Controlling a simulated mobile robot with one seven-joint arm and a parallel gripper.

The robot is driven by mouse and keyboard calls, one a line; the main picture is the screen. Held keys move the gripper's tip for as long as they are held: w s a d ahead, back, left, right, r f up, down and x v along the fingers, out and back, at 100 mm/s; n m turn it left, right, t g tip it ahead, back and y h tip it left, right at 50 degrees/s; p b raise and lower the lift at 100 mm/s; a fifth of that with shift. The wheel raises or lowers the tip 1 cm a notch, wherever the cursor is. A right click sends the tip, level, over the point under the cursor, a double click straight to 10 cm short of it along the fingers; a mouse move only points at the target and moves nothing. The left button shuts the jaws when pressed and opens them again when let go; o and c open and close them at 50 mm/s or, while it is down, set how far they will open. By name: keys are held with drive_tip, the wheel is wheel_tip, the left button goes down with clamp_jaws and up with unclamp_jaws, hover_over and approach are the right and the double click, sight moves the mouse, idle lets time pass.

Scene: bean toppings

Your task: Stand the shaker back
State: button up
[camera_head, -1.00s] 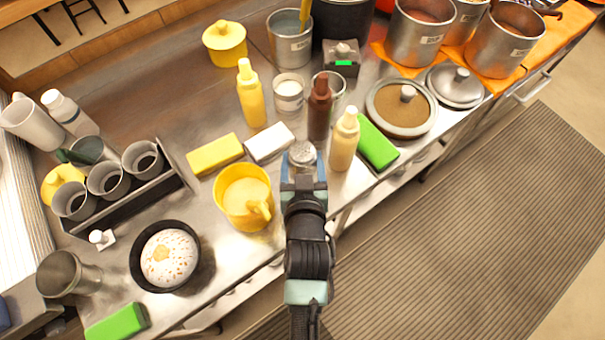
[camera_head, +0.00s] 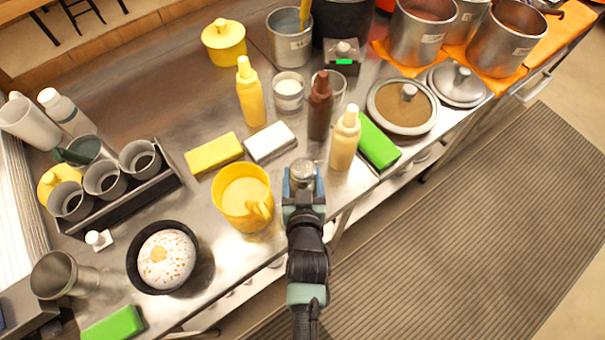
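The shaker (camera_head: 302,169) has a round grey metal top, and its body is mostly hidden between my fingers. My gripper (camera_head: 303,184) has its two blue-grey fingers on either side of the shaker and is shut on it. It holds the shaker at the counter's front edge, right of the yellow mug (camera_head: 232,212) and below the white sponge. I cannot tell how far the shaker's base is from the counter.
A cream bottle (camera_head: 344,145), a brown bottle (camera_head: 320,110) and a green sponge (camera_head: 378,145) stand close to the upper right. A white sponge (camera_head: 269,142) and yellow sponge (camera_head: 214,154) lie upper left. A black bowl (camera_head: 137,270) is lower left.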

drive_tip(key=o, duration=0.3)
drive_tip(key=shift+o, duration=0.2)
drive_tip(key=shift+r, duration=0.25)
drive_tip(key=shift+s, duration=0.35)
drive_tip(key=v, duration=1.1)
drive_tip(key=shift+s+r, duration=0.1)
drive_tip(key=shift+r, duration=0.1)
drive_tip(key=shift+s+f, duration=0.1)
